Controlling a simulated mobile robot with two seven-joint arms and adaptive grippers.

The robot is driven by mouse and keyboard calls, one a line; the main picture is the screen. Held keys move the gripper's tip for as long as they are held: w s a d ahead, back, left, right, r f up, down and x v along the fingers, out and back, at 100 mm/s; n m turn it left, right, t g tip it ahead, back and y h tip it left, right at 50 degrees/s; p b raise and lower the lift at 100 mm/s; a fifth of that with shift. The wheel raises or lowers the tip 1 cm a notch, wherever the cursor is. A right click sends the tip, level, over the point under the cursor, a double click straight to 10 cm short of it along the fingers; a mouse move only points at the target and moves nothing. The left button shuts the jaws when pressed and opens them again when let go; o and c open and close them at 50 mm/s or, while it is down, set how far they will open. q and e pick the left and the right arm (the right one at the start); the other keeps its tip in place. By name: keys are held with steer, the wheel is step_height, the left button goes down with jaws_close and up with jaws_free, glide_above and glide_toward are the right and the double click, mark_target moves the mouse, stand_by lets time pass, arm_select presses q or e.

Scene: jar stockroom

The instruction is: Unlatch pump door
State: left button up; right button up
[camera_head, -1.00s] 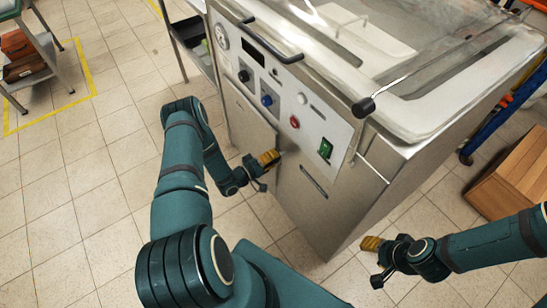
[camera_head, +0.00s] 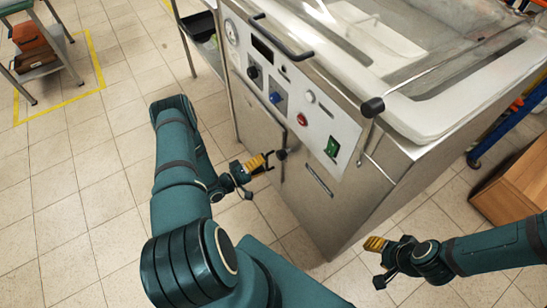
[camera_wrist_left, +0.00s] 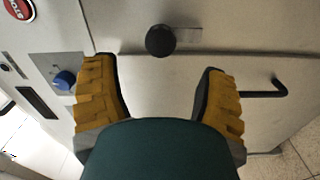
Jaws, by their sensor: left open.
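The pump door (camera_head: 255,125) is a steel panel on the machine's front, below the controls, and looks flush with it. A round black latch knob (camera_head: 281,155) sits at its right edge; in the left wrist view the knob (camera_wrist_left: 160,41) is ahead of the fingers, on a short metal plate. A black bar handle (camera_wrist_left: 268,90) is at the right there. My left gripper (camera_head: 265,167) is open and empty, just left of the knob; in the wrist view its yellow-padded fingers (camera_wrist_left: 158,80) stand apart on either side of the knob's line, not touching it. My right gripper (camera_head: 378,262) is open and empty.
The steel machine (camera_head: 350,190) carries a control panel (camera_head: 285,100) with coloured knobs, and a black-tipped lever (camera_head: 372,107) juts out at its corner. A wooden crate (camera_head: 515,185) stands on the right.

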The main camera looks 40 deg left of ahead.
arm_select(q)
steer(key=shift+v, duration=2.15)
